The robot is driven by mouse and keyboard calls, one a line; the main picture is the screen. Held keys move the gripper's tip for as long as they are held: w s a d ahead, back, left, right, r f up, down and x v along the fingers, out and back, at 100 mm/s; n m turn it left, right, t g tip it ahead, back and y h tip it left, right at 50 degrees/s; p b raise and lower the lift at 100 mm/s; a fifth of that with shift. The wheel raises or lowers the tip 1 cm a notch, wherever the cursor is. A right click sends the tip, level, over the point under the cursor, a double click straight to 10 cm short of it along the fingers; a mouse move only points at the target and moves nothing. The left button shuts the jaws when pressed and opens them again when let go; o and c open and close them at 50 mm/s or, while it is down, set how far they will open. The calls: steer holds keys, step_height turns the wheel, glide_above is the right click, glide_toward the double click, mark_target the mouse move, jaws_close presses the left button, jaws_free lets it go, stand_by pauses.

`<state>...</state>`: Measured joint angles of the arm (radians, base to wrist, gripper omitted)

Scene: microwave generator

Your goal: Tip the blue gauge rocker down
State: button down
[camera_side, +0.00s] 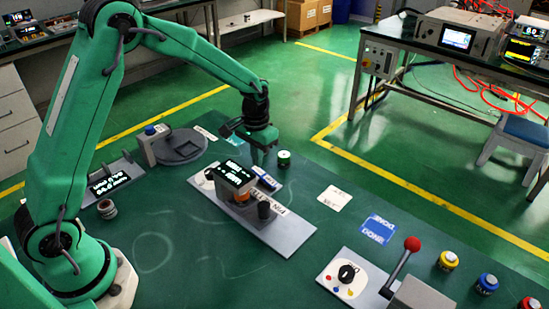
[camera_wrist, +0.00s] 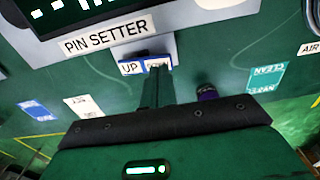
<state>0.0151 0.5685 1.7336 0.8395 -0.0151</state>
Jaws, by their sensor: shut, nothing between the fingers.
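The blue-framed rocker (camera_wrist: 132,68) is in the wrist view, below the panel marked "PIN SETTER". Its left half is lettered "UP"; the lettering on its right half is too small to read. In the side view the rocker (camera_side: 267,179) sits beside the device with the lit display. My gripper (camera_wrist: 157,80) is shut and empty, its fingers pointing at the rocker's right half. I cannot tell whether they touch it. In the side view my gripper (camera_side: 263,156) hangs just behind the rocker, pointing down.
The display device (camera_side: 235,174) stands on a grey plate (camera_side: 292,233) with a dark knob (camera_side: 264,210). A red-knobbed lever (camera_side: 411,244) and coloured buttons stand at the front right. The bench between holds only flat cards.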

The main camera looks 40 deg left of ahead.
mark_target(256, 170)
steer(key=shift+f, duration=1.15)
stand_by(1.5)
steer(key=shift+r, duration=3.55)
steer(key=s+r+t, duration=0.2)
steer(key=s+r, duration=0.8)
steer(key=r, duration=0.2)
steer(key=s+r+t, duration=0.2)
steer(key=s+t, duration=0.1)
steer(key=s, duration=1.2)
steer(key=shift+s+a+r+t, duration=0.3)
steer(key=shift+a+r, duration=0.05)
